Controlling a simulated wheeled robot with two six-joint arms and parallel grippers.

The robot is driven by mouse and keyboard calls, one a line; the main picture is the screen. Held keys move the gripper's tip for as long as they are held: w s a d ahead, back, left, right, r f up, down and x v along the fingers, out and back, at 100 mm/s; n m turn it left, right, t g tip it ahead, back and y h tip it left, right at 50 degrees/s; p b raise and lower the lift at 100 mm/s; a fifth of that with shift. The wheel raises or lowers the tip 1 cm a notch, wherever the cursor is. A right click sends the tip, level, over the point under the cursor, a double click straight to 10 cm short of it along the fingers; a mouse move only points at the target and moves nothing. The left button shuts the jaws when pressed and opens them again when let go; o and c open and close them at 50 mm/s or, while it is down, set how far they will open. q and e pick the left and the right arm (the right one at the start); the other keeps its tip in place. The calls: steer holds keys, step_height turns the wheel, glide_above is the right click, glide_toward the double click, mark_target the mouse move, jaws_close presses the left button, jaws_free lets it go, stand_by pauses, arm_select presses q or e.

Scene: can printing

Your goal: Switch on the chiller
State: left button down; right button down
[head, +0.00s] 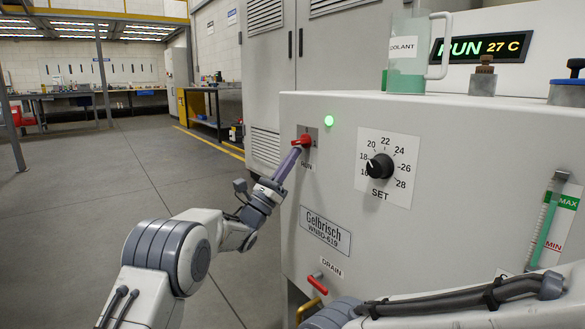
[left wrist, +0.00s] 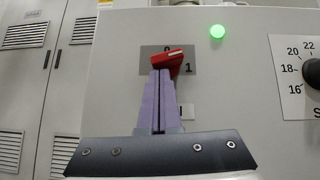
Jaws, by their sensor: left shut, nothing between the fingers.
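The chiller is a large light-grey box (head: 330,190) that fills the right side of the head view. Its red rotary switch (head: 303,141) sits on a grey plate above the word RUN. In the left wrist view the red switch (left wrist: 174,62) is turned toward the 1 mark. A green lamp (head: 329,121) beside it is lit. The display (head: 482,47) reads RUN 27 C. My left gripper (head: 297,150) is shut and empty, its purple fingertips at the switch, partly overlapping it in view. Whether they touch cannot be told. My right gripper is not in view.
A SET dial (head: 380,166) is right of the switch, with a red drain handle (head: 317,284) below. A coolant jug (head: 407,55) and capped fittings stand on top. A level gauge (head: 553,222) is at right. Open floor (head: 80,210) lies to the left.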

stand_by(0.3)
arm_select(q)
steer(key=f+b, duration=0.1)
steer(key=b, duration=0.1)
steer(key=f+b, duration=0.3)
steer(key=b, duration=0.1)
steer(key=shift+s+d+f, duration=0.25)
steer(key=shift+s+f, duration=0.1)
steer(key=shift+s, duration=0.05)
steer(key=s+p+v, duration=0.1)
steer(key=p+v, duration=0.3)
steer(key=v, duration=0.5)
steer(key=shift+s, duration=0.2)
steer(key=shift+r, duration=0.15)
